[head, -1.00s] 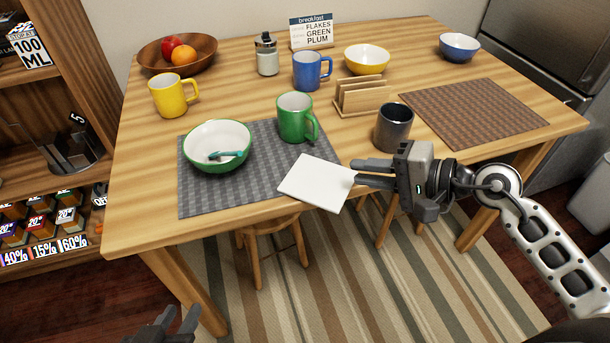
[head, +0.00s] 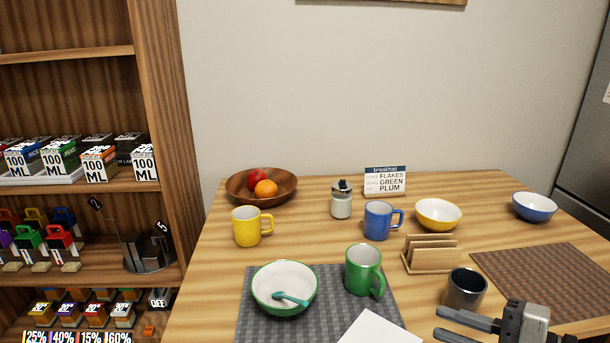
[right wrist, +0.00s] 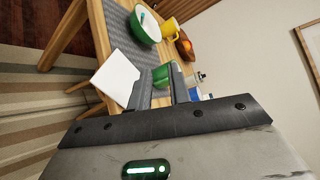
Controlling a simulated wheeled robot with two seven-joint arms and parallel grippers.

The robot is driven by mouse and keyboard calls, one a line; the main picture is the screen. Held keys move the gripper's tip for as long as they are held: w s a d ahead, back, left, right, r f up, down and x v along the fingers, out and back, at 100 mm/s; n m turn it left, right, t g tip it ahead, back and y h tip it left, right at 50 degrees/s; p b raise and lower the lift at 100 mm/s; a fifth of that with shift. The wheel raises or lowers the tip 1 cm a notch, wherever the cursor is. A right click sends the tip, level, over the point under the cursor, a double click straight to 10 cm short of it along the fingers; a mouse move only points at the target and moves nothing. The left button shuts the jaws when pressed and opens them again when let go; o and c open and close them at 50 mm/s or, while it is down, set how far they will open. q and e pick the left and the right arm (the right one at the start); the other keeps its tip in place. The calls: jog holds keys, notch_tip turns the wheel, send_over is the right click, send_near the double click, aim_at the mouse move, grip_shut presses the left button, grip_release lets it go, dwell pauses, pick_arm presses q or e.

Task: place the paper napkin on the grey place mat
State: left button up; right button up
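The white paper napkin (head: 378,330) lies flat at the front right of the grey place mat (head: 255,325), partly over it, cut off by the bottom of the head view. It also shows in the right wrist view (right wrist: 115,78), reaching the table's front edge. My right gripper (head: 446,325) is right of the napkin, fingers apart. In the right wrist view (right wrist: 161,70) the green mug shows through the gap and nothing is held. My left gripper is out of view.
On the mat stand a green bowl (head: 284,290) with a teal spoon and a green mug (head: 362,270). A dark cup (head: 464,291) stands close to my right gripper. A wooden holder (head: 431,256) and a brown mat (head: 560,285) are on the right.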

jog(key=s+a+f+n+h+p, duration=0.1)
jog(key=s+a+f+n+h, duration=0.2)
jog(key=f+n, duration=0.4)
jog(key=s+a+f+n+h+p, duration=0.1)
jog(key=s+a+f+n+h, duration=0.3)
jog(key=f+n, duration=0.4)
notch_tip(320, 180, down, 3)
jog(key=shift+s+a+r+h, duration=0.15)
jog(key=shift+s+a+h, duration=0.15)
jog(key=shift+s+a, duration=0.45)
